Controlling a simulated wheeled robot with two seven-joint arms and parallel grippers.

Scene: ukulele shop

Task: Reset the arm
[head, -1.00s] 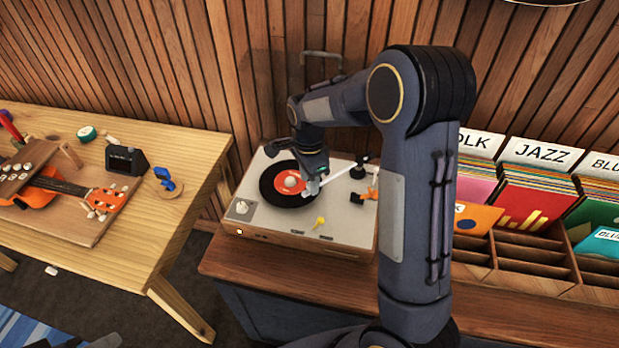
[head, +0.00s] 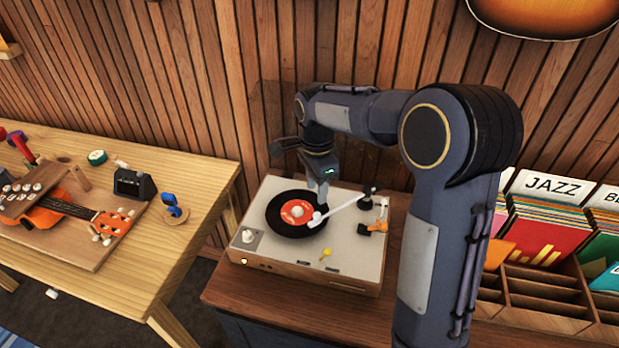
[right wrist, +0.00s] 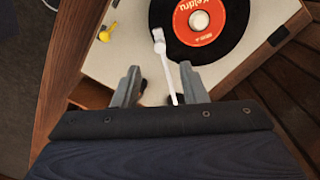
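The turntable (head: 345,262) stands on the brown cabinet, with a black record (head: 283,226) with a red label on its platter. The white tonearm (head: 343,206) reaches from its pivot at the back right to the record's right side. Its headshell (head: 317,219) is over or on the record; I cannot tell if it touches. My right gripper (head: 321,191) is above the record by the tonearm. In the right wrist view the gripper's two fingers (right wrist: 158,88) are apart, with the tonearm (right wrist: 170,80) visible between them and not gripped. My left gripper is out of view.
A wooden table (head: 190,245) at left holds a ukulele (head: 70,208), a small black device (head: 131,184) and a blue clip-like item (head: 172,205). Record bins (head: 545,300) stand at right. The slatted wall (head: 200,90) is close behind the turntable.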

